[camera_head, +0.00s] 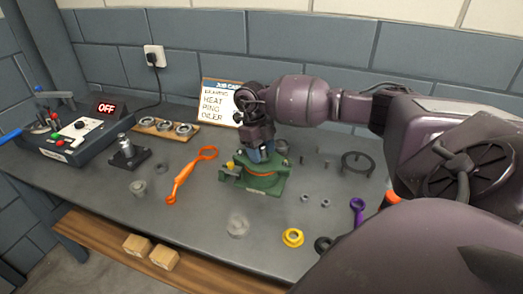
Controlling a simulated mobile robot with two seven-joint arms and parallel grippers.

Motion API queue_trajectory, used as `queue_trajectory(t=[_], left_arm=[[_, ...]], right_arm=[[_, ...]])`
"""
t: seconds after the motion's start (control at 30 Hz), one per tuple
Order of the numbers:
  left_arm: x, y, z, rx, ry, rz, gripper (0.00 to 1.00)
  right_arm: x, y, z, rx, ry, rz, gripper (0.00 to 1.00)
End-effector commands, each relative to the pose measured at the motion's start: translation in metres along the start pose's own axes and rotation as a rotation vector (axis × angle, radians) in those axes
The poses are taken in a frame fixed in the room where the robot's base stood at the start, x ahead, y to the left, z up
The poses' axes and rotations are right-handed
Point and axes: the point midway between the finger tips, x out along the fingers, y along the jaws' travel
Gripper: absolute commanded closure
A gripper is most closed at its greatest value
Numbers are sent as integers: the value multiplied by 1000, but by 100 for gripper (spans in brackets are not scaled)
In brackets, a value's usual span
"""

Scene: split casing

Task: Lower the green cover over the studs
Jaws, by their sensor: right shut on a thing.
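My right gripper (264,153) comes in from the right and points down over the green casing. It is shut on the green cover (244,160), whose grip point is mostly hidden by the gripper. The green lower casing (262,187) sits on the bench below, with an orange band showing around its opening. The cover is just above or on the lower casing; I cannot tell whether they touch. The studs cannot be made out clearly. A small yellow piece (230,165) shows at the casing's left side. My left gripper is not in view.
An orange wrench-like tool (182,185) lies left of the casing. A yellow ring (292,237), a purple tool (357,207) and a dark ring stand (357,163) lie to the right. A control box (75,134) reading OFF stands at the left. A sign (215,104) stands behind.

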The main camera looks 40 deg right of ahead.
Motion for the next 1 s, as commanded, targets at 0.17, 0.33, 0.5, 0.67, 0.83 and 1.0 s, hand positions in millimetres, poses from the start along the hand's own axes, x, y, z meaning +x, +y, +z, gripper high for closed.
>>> queue_trajectory(t=[0.17,0.33,0.5,0.67,0.83,1.0], left_arm=[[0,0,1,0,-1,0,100],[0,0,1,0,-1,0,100],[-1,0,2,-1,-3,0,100],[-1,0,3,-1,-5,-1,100],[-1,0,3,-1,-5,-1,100],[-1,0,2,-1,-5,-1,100]], right_arm=[[-1,0,0,0,-3,0,38],[0,0,0,0,-2,0,16],[0,0,0,0,-1,0,16],[2,0,0,0,1,0,16],[1,0,0,0,1,0,16],[0,0,0,0,0,0,16]])
